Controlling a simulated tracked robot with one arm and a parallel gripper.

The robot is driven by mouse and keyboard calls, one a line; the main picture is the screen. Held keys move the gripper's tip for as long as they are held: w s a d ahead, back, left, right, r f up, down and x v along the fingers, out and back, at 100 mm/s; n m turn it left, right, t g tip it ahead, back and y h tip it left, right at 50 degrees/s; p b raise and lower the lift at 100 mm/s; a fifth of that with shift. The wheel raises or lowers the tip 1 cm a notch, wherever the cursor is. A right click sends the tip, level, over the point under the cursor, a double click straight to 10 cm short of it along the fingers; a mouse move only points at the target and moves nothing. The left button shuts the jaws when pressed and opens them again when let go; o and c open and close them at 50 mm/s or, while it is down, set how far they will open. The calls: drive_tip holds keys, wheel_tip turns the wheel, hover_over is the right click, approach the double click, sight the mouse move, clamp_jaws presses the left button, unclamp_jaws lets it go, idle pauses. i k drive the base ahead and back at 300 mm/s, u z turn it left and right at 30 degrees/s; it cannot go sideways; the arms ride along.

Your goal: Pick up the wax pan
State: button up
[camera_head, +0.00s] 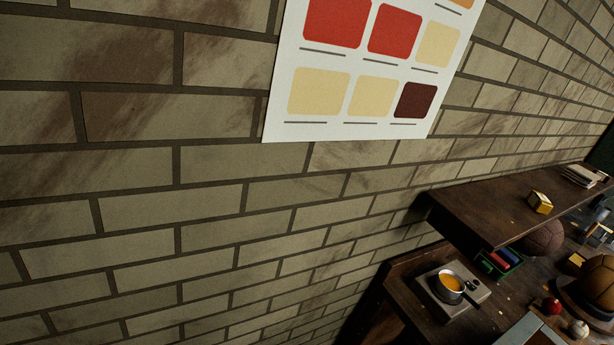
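The wax pan (449,286) is a small dark pan with orange-yellow wax in it. It sits on a pale square hotplate (469,306) at the near left end of the dark wooden workbench (405,300), in the lower right of the view. Its short handle appears to point to the lower right. My gripper does not show in this view, so I cannot see its state or how it lies to the pan.
A wooden shelf (487,215) above the bench carries a yellow block (540,202). A brick wall (140,220) with a colour chart (333,70) fills the left.

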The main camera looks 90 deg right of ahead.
sight(448, 284)
drive_tip(key=u, duration=0.05)
drive_tip(key=i, duration=0.9)
drive_tip(key=z, duration=3.85)
drive_tip(key=i, duration=0.45)
drive_tip(key=u, duration=0.2)
